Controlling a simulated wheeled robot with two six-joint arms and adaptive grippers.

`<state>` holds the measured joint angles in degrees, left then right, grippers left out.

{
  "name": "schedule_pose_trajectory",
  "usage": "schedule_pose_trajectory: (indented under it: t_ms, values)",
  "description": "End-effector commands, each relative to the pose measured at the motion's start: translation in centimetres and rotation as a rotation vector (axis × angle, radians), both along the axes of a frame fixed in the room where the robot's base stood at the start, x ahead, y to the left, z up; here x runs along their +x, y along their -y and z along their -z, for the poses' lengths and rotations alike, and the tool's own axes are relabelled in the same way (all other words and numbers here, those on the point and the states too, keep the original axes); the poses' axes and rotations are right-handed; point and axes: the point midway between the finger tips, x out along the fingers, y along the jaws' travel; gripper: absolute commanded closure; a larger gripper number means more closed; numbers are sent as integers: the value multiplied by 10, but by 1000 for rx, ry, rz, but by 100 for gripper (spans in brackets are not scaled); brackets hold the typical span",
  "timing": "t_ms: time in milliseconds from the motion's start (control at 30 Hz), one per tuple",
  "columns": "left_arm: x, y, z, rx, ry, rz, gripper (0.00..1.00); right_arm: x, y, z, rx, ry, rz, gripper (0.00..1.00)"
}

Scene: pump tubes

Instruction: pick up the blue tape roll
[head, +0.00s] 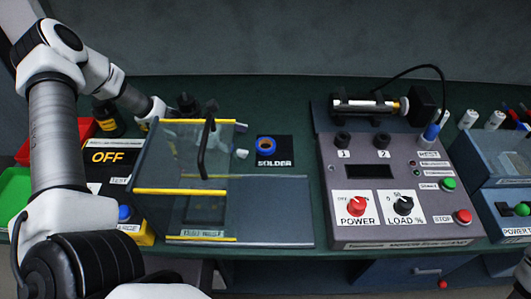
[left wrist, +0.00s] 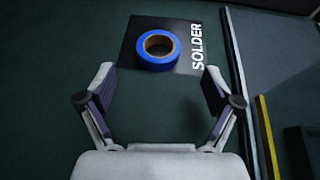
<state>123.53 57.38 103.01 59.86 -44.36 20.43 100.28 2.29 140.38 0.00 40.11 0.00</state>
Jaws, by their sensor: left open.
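The blue tape roll (head: 266,145) lies flat on a black mat marked SOLDER (head: 274,160), on the green bench behind the clear guard. In the left wrist view, the tape roll (left wrist: 158,49) shows its brown core, with the SOLDER lettering to its right. My left gripper (left wrist: 158,85) is open and empty, its two fingers spread on either side and short of the roll. In the head view, the left gripper (head: 215,140) is partly hidden behind the clear guard. My right gripper is not in view.
A clear guard with yellow edges (head: 186,191) and a dark handle stands left of the mat. A grey control box (head: 398,190) with knobs and buttons stands to the right. Green bench surface around the mat is clear.

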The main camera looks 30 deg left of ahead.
Motion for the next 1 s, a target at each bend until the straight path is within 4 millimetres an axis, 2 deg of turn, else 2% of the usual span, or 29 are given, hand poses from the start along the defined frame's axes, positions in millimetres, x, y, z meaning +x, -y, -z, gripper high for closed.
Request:
schedule_pose_trajectory:
  t_ms: [300, 567, 600, 733, 1000]
  values:
    - [27, 35, 20, 2, -2, 4, 10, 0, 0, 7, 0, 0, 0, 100]
    - [30, 39, 20, -1, 1, -1, 10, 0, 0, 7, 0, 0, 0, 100]
    - [30, 39, 20, -1, 1, -1, 24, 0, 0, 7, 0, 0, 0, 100]
    - [30, 39, 20, -1, 1, -1, 69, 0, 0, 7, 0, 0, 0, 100]
    - [30, 39, 21, 0, 0, 0, 69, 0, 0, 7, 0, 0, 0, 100]
